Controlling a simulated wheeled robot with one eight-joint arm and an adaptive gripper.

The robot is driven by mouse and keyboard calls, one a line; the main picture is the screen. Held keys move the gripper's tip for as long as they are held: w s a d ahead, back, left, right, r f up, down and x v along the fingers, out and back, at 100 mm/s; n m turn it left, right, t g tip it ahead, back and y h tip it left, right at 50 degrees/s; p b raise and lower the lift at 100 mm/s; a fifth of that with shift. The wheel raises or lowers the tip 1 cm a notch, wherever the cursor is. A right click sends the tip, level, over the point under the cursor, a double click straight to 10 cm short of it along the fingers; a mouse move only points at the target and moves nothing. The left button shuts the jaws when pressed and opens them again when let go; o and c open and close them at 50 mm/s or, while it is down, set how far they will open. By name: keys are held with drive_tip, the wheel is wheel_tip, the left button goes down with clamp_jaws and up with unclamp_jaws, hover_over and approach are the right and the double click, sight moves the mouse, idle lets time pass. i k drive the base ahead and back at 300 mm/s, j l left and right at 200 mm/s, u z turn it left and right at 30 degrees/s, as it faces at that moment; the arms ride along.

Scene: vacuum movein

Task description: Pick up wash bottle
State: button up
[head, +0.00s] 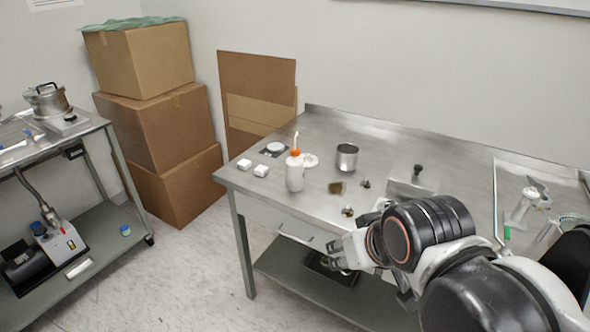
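The wash bottle (295,173) is white with an orange cap and a thin white spout. It stands upright on the steel table near its left front part. My gripper (338,256) is in front of the table's front edge, lower and to the right of the bottle in the picture. It is apart from the bottle. My wrist and forearm partly hide the gripper, and I cannot make out clearly whether its fingers are open or shut.
On the steel table (385,150) are a metal beaker (346,158), small white blocks (261,170), a white lid (310,160) and several small metal parts. Cardboard boxes (152,120) stand left of it. A cart (75,228) is at far left. Floor (200,270) between is clear.

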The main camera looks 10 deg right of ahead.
sight(294, 164)
drive_tip(key=i+j+z, duration=0.15)
drive_tip(key=j+z, duration=0.25)
drive_tip(key=i+j+z, duration=0.15)
drive_tip(key=z, duration=0.3)
drive_tip(key=j, duration=0.1)
